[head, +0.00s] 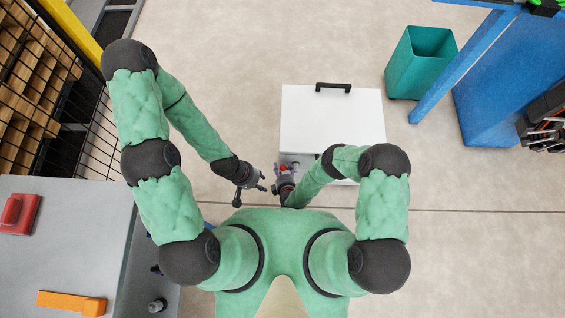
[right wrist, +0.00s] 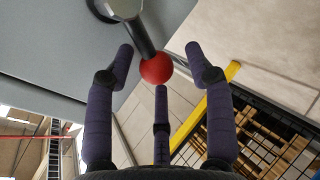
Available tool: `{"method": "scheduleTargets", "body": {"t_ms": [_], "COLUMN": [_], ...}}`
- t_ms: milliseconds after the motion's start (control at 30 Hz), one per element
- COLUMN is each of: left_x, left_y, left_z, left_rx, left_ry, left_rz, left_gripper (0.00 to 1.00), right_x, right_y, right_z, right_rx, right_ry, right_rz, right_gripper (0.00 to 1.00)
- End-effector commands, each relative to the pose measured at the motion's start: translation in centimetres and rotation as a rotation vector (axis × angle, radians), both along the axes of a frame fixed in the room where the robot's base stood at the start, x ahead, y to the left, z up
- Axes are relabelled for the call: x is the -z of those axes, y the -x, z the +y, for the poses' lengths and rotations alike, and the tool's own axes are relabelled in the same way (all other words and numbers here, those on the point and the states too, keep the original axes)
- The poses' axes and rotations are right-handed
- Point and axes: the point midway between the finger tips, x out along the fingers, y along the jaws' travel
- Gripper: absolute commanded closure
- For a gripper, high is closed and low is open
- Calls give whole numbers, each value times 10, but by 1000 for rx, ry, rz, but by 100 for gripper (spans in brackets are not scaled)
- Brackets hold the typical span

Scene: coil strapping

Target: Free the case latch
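The white case (head: 325,120) stands on the floor ahead of me, with its lid down. In the right wrist view, the latch is a dark lever ending in a red ball knob (right wrist: 156,68), against a grey face (right wrist: 50,40). The red knob (head: 283,168) also shows small at the case's near left corner in the head view. My right gripper (right wrist: 160,85) is open, its three dark fingers spread around the knob with visible gaps. In the head view it (head: 284,181) is by that corner. My left gripper (head: 263,183) is open and empty, just left of it.
A black handle (head: 333,87) is on the case's far side. A teal bin (head: 420,62) and a blue frame (head: 500,90) stand to the right. A grey table (head: 70,240) with a red object (head: 19,214) and an orange object (head: 71,303) is on the left.

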Motion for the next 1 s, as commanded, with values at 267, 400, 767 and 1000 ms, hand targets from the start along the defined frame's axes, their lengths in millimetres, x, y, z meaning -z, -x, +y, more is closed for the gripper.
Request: {"method": "scheduleTargets", "body": {"t_ms": [267,400,767,1000], "left_x": [0,0,0,0], "left_y": [0,0,0,0], "left_z": [0,0,0,0], "left_rx": [0,0,0,0], "left_ry": [0,0,0,0], "left_rz": [0,0,0,0], "left_gripper": [60,60,60,60], "right_x": [-4,-14,-38,-39], "right_y": [7,23,60,62], "right_z": [-2,-6,-13,-13], "right_rx": [3,2,1,0], "right_ry": [0,0,-1,0], "right_rz": [3,4,0,0], "right_gripper": [46,46,46,46]}}
